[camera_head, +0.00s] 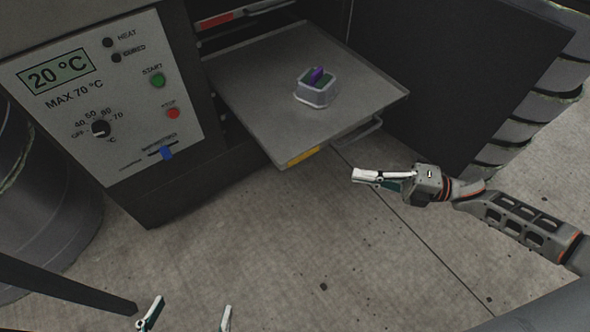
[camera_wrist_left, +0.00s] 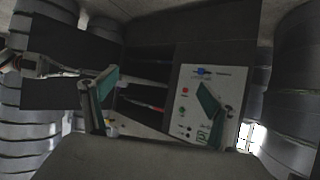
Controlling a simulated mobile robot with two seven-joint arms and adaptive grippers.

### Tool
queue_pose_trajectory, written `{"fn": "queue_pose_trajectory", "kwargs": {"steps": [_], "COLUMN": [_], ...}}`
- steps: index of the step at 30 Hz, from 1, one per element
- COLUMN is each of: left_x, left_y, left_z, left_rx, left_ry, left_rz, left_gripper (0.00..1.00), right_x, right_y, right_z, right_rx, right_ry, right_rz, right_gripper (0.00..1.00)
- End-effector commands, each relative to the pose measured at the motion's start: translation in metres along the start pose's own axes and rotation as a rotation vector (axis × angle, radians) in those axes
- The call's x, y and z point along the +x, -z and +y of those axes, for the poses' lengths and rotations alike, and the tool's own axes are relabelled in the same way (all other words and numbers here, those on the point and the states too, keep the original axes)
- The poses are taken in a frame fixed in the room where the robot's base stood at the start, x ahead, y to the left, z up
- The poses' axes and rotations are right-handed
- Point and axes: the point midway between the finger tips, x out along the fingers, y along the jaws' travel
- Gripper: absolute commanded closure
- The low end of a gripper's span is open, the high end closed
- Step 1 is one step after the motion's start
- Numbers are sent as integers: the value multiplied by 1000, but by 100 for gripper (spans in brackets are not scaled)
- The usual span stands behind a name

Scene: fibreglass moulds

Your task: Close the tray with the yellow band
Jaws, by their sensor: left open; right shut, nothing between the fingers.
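The tray with the yellow band (camera_head: 240,85) is pulled out of the dark oven and lies level. Its yellow band (camera_head: 304,157) is on the front edge, with a metal handle (camera_head: 362,130) to the right of it. A small grey mould (camera_head: 317,92) with a green and purple top stands on the tray. My right gripper (camera_head: 362,177) is shut and empty, in front of the tray and apart from it. My left gripper (camera_head: 188,314) is open and empty at the bottom edge; its spread fingers also show in the left wrist view (camera_wrist_left: 153,95).
The oven door (camera_head: 455,75) stands open to the right of the tray. A red-banded part (camera_head: 220,20) shows higher inside the oven. The control panel (camera_head: 105,95) is on the left, reading 20 °C. Dark drums stand at both sides. The floor in front is clear.

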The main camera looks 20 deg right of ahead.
Motion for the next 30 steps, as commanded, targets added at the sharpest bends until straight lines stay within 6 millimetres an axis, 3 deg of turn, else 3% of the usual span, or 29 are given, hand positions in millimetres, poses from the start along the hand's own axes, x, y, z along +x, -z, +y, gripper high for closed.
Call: {"fn": "queue_pose_trajectory", "kwargs": {"steps": [4,8,22,30], "left_x": [1,0,1,3], "left_y": [-1,1,1,3], "left_z": [0,0,1,4], "left_rx": [-2,-2,-9,-27], "left_ry": [-1,-1,-3,-7], "left_rz": [0,2,5,15], "left_gripper": [14,14,14,14], "right_x": [-1,12,101,121], "right_y": [-2,-2,-1,-24], "right_z": [-2,0,0,-3], "right_rx": [-16,-18,-17,-13], "right_ry": [4,2,1,5], "right_rz": [16,16,16,14], "right_gripper": [100,100,100,100]}}
